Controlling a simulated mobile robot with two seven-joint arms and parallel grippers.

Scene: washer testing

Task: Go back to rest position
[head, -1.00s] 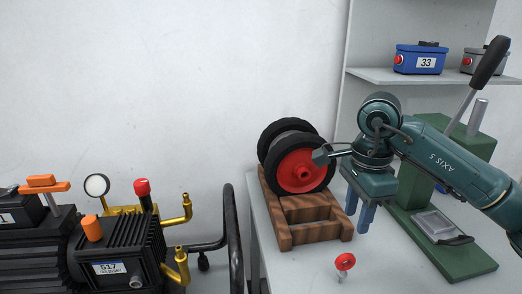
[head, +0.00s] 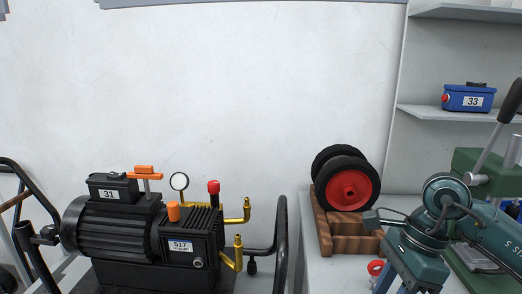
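My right arm comes in from the right in the head view. Its gripper (head: 392,279) points down over the light table at the lower right, and its fingertips are cut off by the bottom edge. Two blue fingers show with a gap between them, and nothing is seen held in the visible part. A red round-headed part (head: 375,267) is on the table just left of the fingers, partly hidden. My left gripper is not in view.
Black wheels with a red hub (head: 349,191) rest in a wooden holder (head: 325,232) behind my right gripper. A black pump (head: 190,246) labelled 517 stands at left. A green press (head: 478,160) is at right. A blue box 33 (head: 470,98) sits on a shelf (head: 440,114).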

